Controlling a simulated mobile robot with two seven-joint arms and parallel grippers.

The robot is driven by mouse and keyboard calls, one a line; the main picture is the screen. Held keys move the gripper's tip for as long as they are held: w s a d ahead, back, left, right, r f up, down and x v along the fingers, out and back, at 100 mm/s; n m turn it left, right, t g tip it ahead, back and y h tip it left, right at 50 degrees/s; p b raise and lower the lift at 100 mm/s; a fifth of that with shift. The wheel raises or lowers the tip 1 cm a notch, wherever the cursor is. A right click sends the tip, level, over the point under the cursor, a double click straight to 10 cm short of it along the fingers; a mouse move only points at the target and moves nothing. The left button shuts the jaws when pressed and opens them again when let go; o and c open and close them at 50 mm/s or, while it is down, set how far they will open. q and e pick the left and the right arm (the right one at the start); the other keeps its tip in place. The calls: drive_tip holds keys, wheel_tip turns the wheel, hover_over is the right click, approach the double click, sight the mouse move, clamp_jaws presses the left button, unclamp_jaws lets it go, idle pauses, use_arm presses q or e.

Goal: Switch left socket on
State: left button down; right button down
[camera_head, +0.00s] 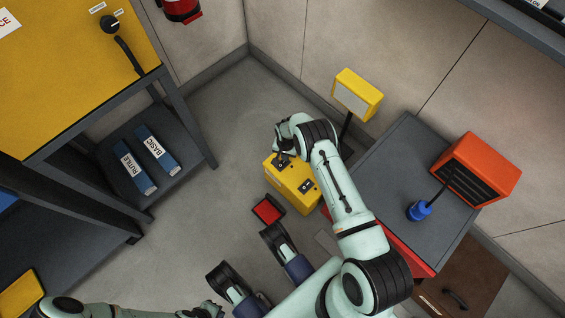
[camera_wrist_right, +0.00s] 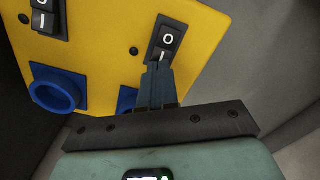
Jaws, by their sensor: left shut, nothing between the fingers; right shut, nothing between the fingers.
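A yellow socket box (camera_head: 292,184) with two black rocker switches stands near the middle of the head view. My right gripper (camera_head: 279,149) is shut at its upper left end, partly covering that switch. In the right wrist view, the yellow face (camera_wrist_right: 105,50) carries a left switch (camera_wrist_right: 45,18) and a right switch (camera_wrist_right: 167,40) marked O and I. The shut fingertips (camera_wrist_right: 158,66) are at the lower, I end of the right switch; I cannot tell whether they touch. A blue socket (camera_wrist_right: 55,92) sits below the left switch; another is mostly hidden by the fingers. My left gripper (camera_head: 210,310) is shut and empty, low in the head view.
A yellow sign-like panel (camera_head: 357,94) on a post stands behind the box. A grey-topped cabinet (camera_head: 405,165) with an orange unit (camera_head: 476,168) and blue plug (camera_head: 419,210) is at right. A red block (camera_head: 268,208) lies beside the box. Floor left of the box is free.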

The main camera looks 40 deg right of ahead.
drive_tip(key=shift+f, duration=0.95)
idle(0.3)
drive_tip(key=shift+r+p, duration=2)
drive_tip(key=shift+r, duration=1.55)
